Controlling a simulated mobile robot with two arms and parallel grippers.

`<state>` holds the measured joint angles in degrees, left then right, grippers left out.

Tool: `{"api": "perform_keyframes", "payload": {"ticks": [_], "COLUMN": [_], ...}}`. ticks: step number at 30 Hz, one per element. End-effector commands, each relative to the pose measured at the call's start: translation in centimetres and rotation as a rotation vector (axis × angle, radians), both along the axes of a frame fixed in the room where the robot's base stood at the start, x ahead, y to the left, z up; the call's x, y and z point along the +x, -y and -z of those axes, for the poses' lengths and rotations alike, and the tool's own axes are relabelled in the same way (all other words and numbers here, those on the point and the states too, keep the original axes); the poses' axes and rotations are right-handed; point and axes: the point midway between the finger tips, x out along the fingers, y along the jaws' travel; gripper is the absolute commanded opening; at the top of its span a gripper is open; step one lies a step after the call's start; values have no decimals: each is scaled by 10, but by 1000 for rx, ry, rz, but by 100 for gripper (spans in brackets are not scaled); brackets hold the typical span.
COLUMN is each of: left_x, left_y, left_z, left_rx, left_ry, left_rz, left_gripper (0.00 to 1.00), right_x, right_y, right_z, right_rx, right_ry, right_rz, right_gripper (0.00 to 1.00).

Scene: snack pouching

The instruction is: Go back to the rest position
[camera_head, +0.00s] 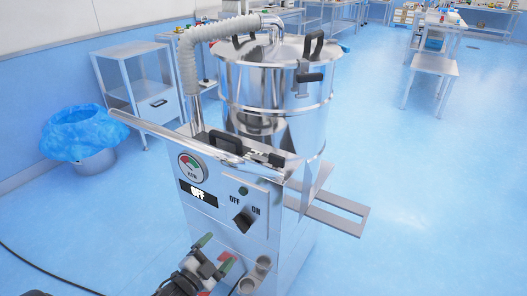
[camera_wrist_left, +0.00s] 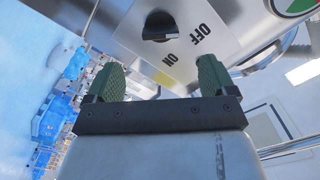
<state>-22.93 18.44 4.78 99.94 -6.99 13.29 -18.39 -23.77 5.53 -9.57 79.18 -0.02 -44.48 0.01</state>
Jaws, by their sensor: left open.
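My left gripper (camera_head: 215,253) is low in the head view, in front of the control panel of a steel machine (camera_head: 270,95). Its green fingers are apart with nothing between them. The wrist view shows the same open gripper (camera_wrist_left: 161,76). The black switch knob (camera_head: 243,219) sits on the panel between OFF and ON labels, and the display (camera_head: 198,193) seems to read OFF. In the wrist view the knob (camera_wrist_left: 160,26) is beyond the fingertips and apart from them. My right gripper is not in view.
A metal handle bar (camera_head: 165,132) juts left from the machine, and a flat bracket (camera_head: 335,213) sticks out right. A bin with a blue liner (camera_head: 80,133) and a steel cart (camera_head: 140,80) stand left. A small table (camera_head: 435,64) stands back right. The right floor is clear.

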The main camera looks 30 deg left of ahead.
Motion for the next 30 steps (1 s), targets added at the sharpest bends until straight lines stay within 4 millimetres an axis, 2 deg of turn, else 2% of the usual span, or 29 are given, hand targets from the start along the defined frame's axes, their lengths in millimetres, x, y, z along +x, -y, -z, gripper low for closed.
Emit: {"api": "perform_keyframes", "payload": {"ticks": [4, 6, 8, 11, 15, 18, 21, 24, 29, 30], "left_x": [0, -1, -4, -18, -60, -94, -127, -158, -208, -213], "left_y": [0, 1, 4, 13, 40, 60, 79, 98, 127, 124], "left_z": [1, 10, 28, 78, 164, 207, 238, 261, 286, 278], "left_rx": [-3, -17, -48, -132, -271, -337, -382, -413, -440, -435], "left_ry": [-4, -36, -99, -287, -635, -843, -1014, -1165, -1388, -1395], "left_rz": [-1, -11, -32, -92, -203, -271, -328, -378, -453, -459], "left_gripper": [85, 85, 85, 85, 85, 85, 85, 85, 85, 85], "right_x": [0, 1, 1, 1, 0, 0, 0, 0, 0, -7], "right_y": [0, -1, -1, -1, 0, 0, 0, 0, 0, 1], "right_z": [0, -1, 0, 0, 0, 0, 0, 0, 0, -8], "right_rx": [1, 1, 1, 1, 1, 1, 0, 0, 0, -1], "right_ry": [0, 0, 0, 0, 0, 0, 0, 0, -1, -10], "right_rz": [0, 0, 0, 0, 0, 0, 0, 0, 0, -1], "right_gripper": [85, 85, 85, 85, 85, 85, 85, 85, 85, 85]}}
